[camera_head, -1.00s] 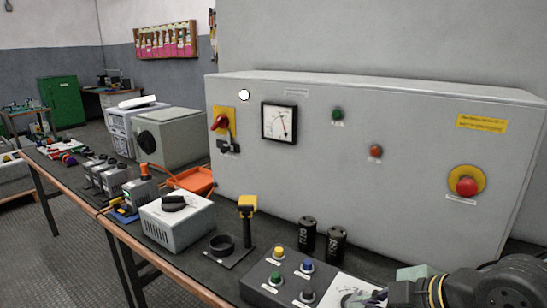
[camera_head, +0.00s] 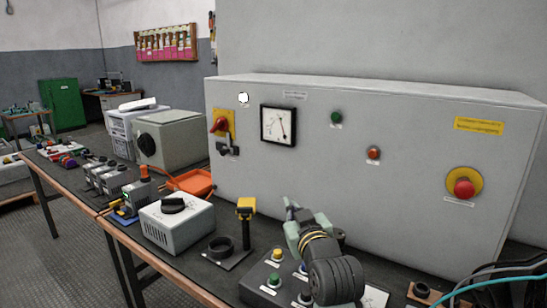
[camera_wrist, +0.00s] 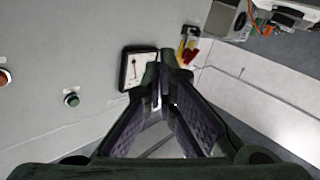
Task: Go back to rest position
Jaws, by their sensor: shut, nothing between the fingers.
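My gripper (camera_head: 291,209) is raised above the bench in front of the grey cabinet (camera_head: 350,105), over the button box (camera_head: 258,281). In the wrist view my gripper (camera_wrist: 163,60) is shut and empty, its fingertips close together. Beyond the tips the wrist view shows the dial gauge (camera_wrist: 136,67), the green lamp (camera_wrist: 72,100) and the red and yellow switch (camera_wrist: 188,55).
A yellow-topped tool (camera_head: 247,208) stands upright in its holder. A red emergency button (camera_head: 464,187) sits on the cabinet's right. Cables (camera_head: 495,285) lie at lower right.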

